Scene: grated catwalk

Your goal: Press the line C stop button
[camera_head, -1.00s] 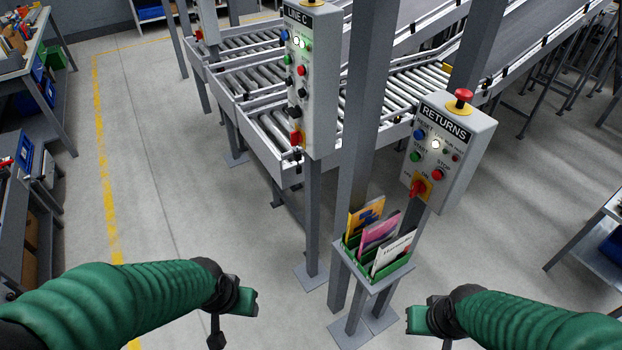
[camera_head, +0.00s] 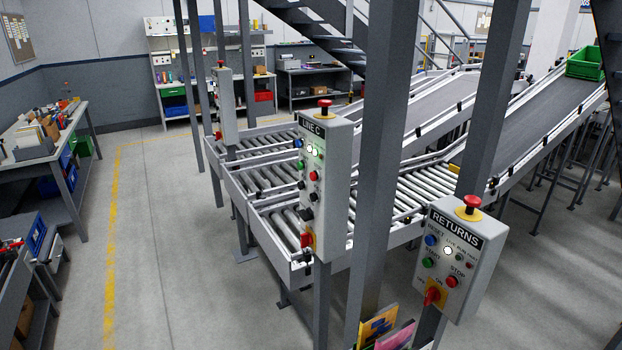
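The LINE C control box (camera_head: 338,190) stands on a grey post left of centre, its button face turned to the left. On that face are a blue button, lit white lamps (camera_head: 311,150), a green button (camera_head: 300,165), a red button (camera_head: 314,176) right of the green one, and black buttons. Their small labels are unreadable. A red mushroom button (camera_head: 324,105) sits on top, and a red rotary switch (camera_head: 307,239) is near the bottom. Neither of my grippers is in view.
A similar RETURNS box (camera_head: 479,262) stands at lower right, with its own red stop button (camera_head: 451,282). A grey column (camera_head: 380,150) rises between the boxes. Roller conveyors (camera_head: 270,178) lie behind LINE C. Open floor (camera_head: 170,260) lies to the left, with benches beyond.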

